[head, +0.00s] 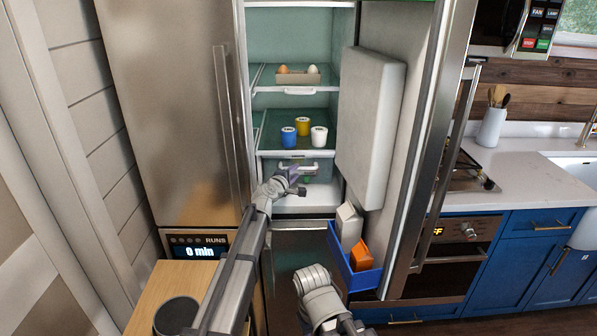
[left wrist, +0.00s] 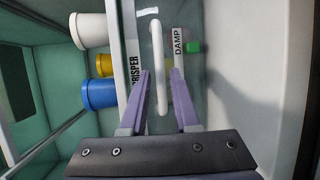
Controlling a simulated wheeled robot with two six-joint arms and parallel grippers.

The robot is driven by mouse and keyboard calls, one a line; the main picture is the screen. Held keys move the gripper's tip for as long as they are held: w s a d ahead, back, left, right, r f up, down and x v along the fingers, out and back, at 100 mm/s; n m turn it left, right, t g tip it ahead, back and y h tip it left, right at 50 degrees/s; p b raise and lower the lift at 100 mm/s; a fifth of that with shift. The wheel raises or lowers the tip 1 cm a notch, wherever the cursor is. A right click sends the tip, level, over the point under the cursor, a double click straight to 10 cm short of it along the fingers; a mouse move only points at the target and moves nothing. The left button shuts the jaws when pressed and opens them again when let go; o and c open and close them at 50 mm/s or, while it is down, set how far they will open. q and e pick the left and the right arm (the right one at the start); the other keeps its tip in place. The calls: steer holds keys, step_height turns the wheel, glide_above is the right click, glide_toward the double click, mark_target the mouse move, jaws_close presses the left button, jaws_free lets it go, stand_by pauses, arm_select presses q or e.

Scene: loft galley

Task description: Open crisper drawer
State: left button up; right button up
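The crisper drawer (head: 322,168) sits under the lower shelf of the open fridge, with a pale handle. It looks shut. In the left wrist view its front carries the label CRISPER (left wrist: 134,75), and its white bar handle (left wrist: 157,40) stands between my fingers. My left gripper (head: 297,181) is at the drawer front. In the left wrist view the left gripper (left wrist: 160,75) is open, one purple finger on each side of the handle, with gaps visible. My right arm is low in the head view, and its fingers are not clearly seen.
Blue, yellow and white tubs (head: 288,137) stand on the shelf above the drawer. An egg tray (head: 298,77) is higher up. The open right fridge door (head: 410,150) holds a blue bin (head: 366,281) with a carton. A wooden counter (head: 150,290) is at lower left.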

arm_select(q)
steer(key=x, duration=0.4)
steer(key=shift+w+f, duration=0.1)
steer(key=shift+w, duration=0.05)
steer(key=shift+c, duration=0.3)
jaws_close()
stand_by(0.9)
